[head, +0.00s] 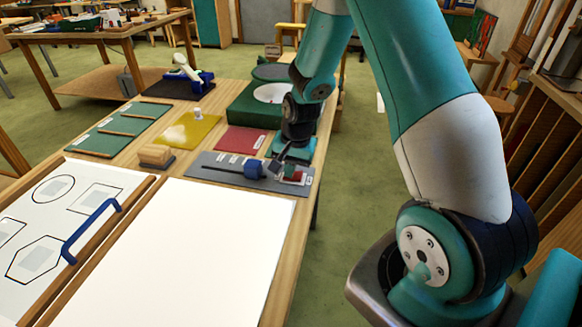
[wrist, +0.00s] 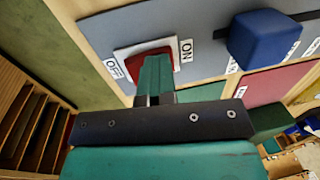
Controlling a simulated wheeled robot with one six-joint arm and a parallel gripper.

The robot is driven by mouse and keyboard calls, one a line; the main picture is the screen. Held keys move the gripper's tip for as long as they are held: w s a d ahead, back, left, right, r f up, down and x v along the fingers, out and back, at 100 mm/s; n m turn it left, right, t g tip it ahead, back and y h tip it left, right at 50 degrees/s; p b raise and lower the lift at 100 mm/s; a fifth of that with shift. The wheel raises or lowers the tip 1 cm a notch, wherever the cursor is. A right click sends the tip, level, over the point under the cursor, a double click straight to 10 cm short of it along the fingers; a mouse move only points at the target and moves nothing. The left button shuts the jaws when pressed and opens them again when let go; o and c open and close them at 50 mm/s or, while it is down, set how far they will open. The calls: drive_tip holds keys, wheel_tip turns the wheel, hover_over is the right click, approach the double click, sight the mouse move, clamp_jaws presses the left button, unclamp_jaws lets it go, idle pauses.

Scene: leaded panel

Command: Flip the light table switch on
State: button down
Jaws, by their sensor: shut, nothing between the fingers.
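The light table switch is a red rocker (wrist: 140,63) in a white frame, with an OFF label (wrist: 113,68) at its left and an ON label (wrist: 187,50) at its right. It sits on a grey panel (head: 215,170), where the red rocker also shows small in the head view (head: 295,176). My gripper (wrist: 155,68) is shut and empty, its teal fingertips over the rocker and covering part of its lower right. I cannot tell whether they touch it or which way it is tilted. The white light table surface (head: 185,250) lies in front of the panel.
A blue block-like knob (wrist: 264,38) stands up from the panel near the switch. Red (head: 240,140) and yellow (head: 188,130) sheets and a green box (head: 245,112) lie behind. A white board with a blue handle (head: 90,230) is at left.

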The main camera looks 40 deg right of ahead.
drive_tip(key=shift+s+d+f, duration=0.1)
drive_tip(key=shift+s, duration=0.1)
drive_tip(key=shift+s+d, duration=0.45)
drive_tip(key=shift+s, duration=0.1)
drive_tip(key=shift+r, duration=0.2)
drive_tip(key=shift+r+p, duration=0.3)
drive_tip(key=shift+p, duration=0.2)
wheel_tip(320, 180, up, 13)
drive_tip(key=s+d+p, duration=0.1)
drive_tip(key=s, duration=0.1)
drive_tip(key=shift+d, duration=0.35)
